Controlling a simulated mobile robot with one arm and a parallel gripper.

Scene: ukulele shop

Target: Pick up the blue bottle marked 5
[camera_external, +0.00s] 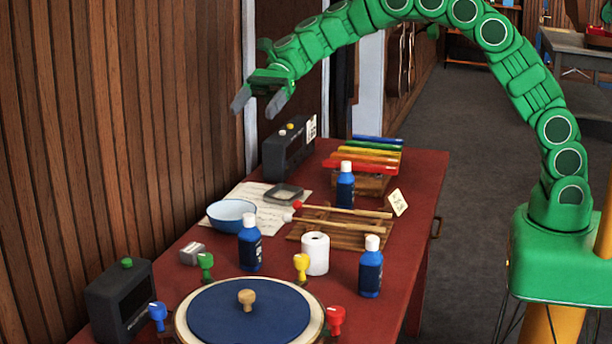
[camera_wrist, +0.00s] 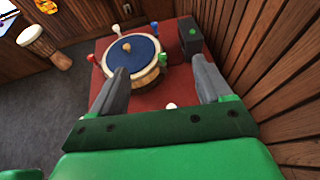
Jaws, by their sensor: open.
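Three blue bottles with white caps stand upright on the red table: one near the middle beside the blue bowl (camera_external: 249,246), one at the right front (camera_external: 371,271), and one farther back by the xylophone (camera_external: 345,188). Their labels are too small to read, so I cannot tell which is marked 5. My gripper (camera_external: 257,103) is open and empty, high above the far left side of the table, apart from all bottles. In the wrist view its two grey fingers (camera_wrist: 160,70) are spread, with the table beyond them.
A round drum (camera_external: 205,331) with colored pegs fills the table's front. A toilet roll (camera_external: 316,254), a light blue bowl (camera_external: 231,210), mallets on a wooden rack (camera_external: 338,243), a rainbow xylophone (camera_external: 362,162) and dark boxes (camera_external: 118,304) crowd the table. A wood-panelled wall (camera_external: 100,120) borders its left.

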